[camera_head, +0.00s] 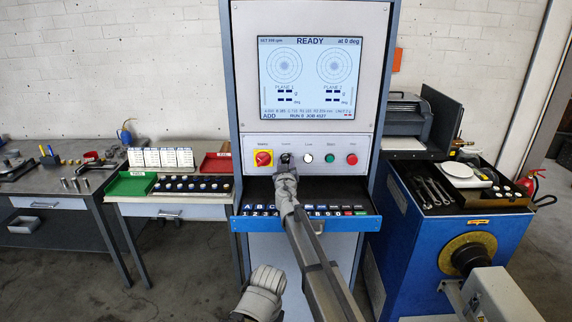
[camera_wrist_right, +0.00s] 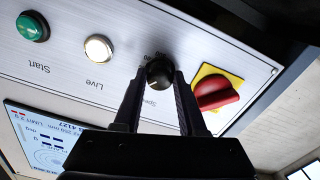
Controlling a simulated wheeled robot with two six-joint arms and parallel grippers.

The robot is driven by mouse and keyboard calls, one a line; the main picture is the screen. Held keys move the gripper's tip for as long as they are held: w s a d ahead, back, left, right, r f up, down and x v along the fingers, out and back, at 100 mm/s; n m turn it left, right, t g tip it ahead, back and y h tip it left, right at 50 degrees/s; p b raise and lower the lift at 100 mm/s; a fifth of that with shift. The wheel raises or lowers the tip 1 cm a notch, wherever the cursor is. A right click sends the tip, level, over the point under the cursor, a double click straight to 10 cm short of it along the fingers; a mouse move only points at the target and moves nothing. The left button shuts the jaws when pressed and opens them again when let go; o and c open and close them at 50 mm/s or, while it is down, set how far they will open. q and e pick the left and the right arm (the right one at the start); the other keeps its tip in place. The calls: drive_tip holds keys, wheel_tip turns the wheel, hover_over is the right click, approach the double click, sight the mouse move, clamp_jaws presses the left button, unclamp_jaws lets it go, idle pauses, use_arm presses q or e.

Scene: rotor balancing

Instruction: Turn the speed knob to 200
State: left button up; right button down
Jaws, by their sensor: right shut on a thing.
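The speed knob (camera_wrist_right: 160,72) is a small black round knob on the light panel, seen close up in the wrist view. My right gripper (camera_wrist_right: 161,80) is shut on it, with a black finger at each side. In the head view my right gripper (camera_head: 286,164) reaches up to the panel and mostly covers the knob. The screen (camera_head: 310,77) above reads READY at 0 deg. Its small set-speed text at the top left is too small to read surely. The knob's pointer and scale marks are largely hidden. A grey part of my other arm shows low in the picture, without gripper fingers.
The red-on-yellow mains switch (camera_head: 263,158) sits close left of the knob. The white Live lamp (camera_head: 308,158), green Start button (camera_head: 330,158) and red Stop button (camera_head: 352,159) are to its right. A keyboard drawer (camera_head: 237,224) juts out below, under my right arm.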

sight(286, 133)
idle(0.4)
drive_tip(key=shift+c, duration=2.3)
unclamp_jaws()
wheel_tip(286, 133, up, 10)
drive_tip(key=p, duration=1)
